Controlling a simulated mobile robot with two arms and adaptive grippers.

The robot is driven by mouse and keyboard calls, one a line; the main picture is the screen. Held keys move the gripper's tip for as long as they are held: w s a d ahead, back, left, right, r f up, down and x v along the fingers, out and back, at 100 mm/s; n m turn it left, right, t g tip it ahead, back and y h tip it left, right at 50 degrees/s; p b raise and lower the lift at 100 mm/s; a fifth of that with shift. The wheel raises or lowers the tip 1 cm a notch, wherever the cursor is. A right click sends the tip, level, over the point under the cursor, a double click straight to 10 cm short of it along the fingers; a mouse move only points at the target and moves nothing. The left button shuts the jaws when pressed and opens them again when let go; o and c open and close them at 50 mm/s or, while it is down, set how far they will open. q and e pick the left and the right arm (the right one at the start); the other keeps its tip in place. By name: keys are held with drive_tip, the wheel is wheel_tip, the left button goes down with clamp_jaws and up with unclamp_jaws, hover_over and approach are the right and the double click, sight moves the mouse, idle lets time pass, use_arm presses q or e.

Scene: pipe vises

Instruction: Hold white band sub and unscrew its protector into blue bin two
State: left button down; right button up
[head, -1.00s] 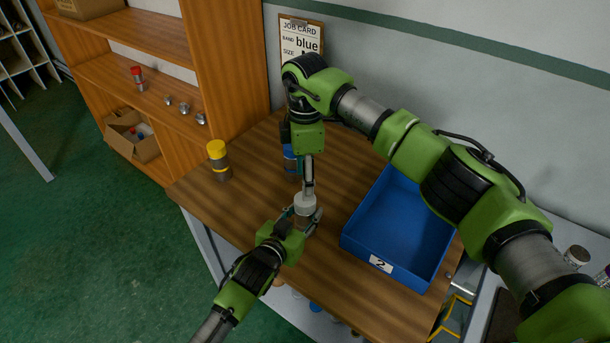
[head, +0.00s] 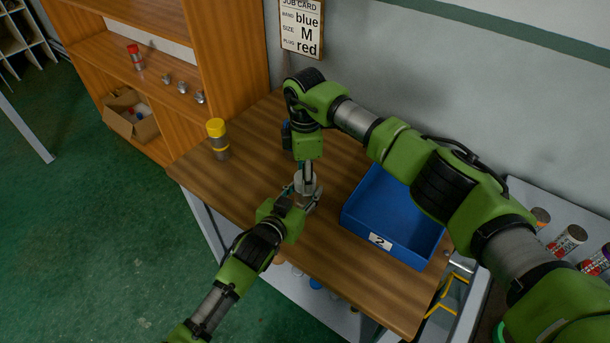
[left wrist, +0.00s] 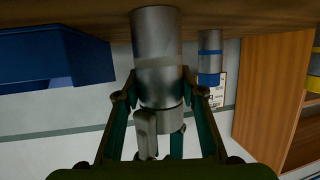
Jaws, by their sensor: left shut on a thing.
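My left gripper (head: 302,197) is shut around the middle of the white band sub. In the left wrist view the sub is a metal cylinder (left wrist: 157,38) with a pale band (left wrist: 158,62), held between both fingers. Its protector (left wrist: 168,121) is the light grey cap on the end away from the table; it also shows in the head view (head: 304,186). My right gripper (head: 306,176) points down at the cap. One of its pale fingers lies alongside the cap in the wrist view; its grip is unclear. Blue bin two (head: 380,241) stands to the right on the table.
A yellow-capped sub (head: 217,138) stands at the table's left. A blue-banded sub (left wrist: 210,60) stands behind the held one. The job card (head: 302,28) on the wall reads blue, M, red. A shelf (head: 150,70) stands left. Bin two looks empty.

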use_arm(q)
drive_tip(key=shift+f, duration=0.15)
use_arm(e)
drive_tip(key=c, duration=0.3)
drive_tip(key=n, duration=0.6)
drive_tip(key=shift+n, duration=0.3)
drive_tip(key=n, duration=1.2)
drive_tip(key=shift+n, duration=0.3)
drive_tip(key=n, duration=0.3)
drive_tip(key=shift+r+n, duration=0.1)
drive_tip(key=shift+n, duration=0.2)
drive_tip(key=n, duration=0.3)
drive_tip(key=shift+n, duration=0.3)
drive_tip(key=n, duration=1)
drive_tip(key=shift+n, duration=0.3)
drive_tip(key=n, duration=1.1)
drive_tip(key=shift+r, duration=0.25)
